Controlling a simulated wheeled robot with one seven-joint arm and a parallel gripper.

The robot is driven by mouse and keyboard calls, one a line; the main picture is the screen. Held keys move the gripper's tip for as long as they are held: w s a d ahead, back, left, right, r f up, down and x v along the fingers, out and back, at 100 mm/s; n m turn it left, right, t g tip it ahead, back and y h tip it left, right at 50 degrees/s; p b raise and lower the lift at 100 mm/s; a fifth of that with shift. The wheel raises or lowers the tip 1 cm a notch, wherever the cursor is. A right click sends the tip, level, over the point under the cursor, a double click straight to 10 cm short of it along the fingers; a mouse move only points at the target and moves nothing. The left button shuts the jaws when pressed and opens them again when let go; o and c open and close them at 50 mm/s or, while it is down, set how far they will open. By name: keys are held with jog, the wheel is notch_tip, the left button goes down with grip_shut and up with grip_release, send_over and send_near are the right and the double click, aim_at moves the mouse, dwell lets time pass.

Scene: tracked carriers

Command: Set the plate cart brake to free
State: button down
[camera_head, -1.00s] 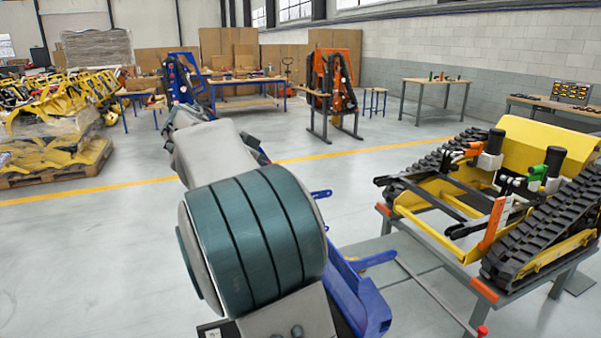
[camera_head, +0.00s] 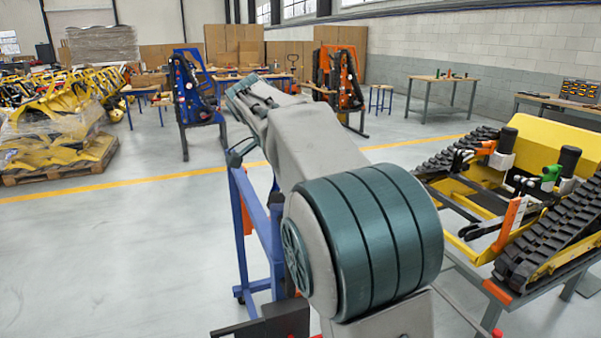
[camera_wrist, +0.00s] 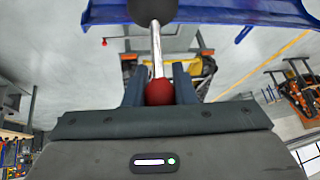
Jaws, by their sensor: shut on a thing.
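My gripper (camera_wrist: 159,82) is shut on the red ball knob (camera_wrist: 159,93) of a lever in the wrist view. A bright metal rod (camera_wrist: 156,50) runs from the knob to a dark round hub (camera_wrist: 152,11) at the top edge. The hub sits by a blue frame part (camera_wrist: 220,12), which looks like part of the plate cart. In the head view, the cart's blue frame (camera_head: 270,232) stands left of my arm, with an orange part (camera_head: 246,213) on it. My arm hides the rest of the cart, the lever and my gripper there. No brake marking is readable.
A yellow tracked carrier (camera_head: 540,145) lies on a grey bench to the right, close to my arm. A red-tipped rod (camera_head: 497,333) shows near the bottom edge. A wrapped pallet of yellow parts (camera_head: 58,130) stands far left. The floor left of the cart is clear.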

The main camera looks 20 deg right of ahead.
jog(key=shift+a, duration=0.1)
jog(key=c, duration=1.2)
grip_release()
jog(key=p+v, duration=0.1)
jog(key=v, duration=1.3)
jog(key=shift+f, duration=0.1)
jog(key=s+d+f+n+y, duration=0.2)
jog(key=s+f+n, duration=0.5)
jog(key=s+f, duration=0.5)
jog(key=s+d+f+n+y, duration=0.2)
jog(key=s+f+n, duration=0.5)
jog(key=s+f, duration=0.5)
notch_tip(320, 180, down, 5)
jog(key=shift+s+f+n+y, duration=0.15)
jog(key=shift+s+n+y, duration=0.25)
jog(key=shift+y, duration=0.4)
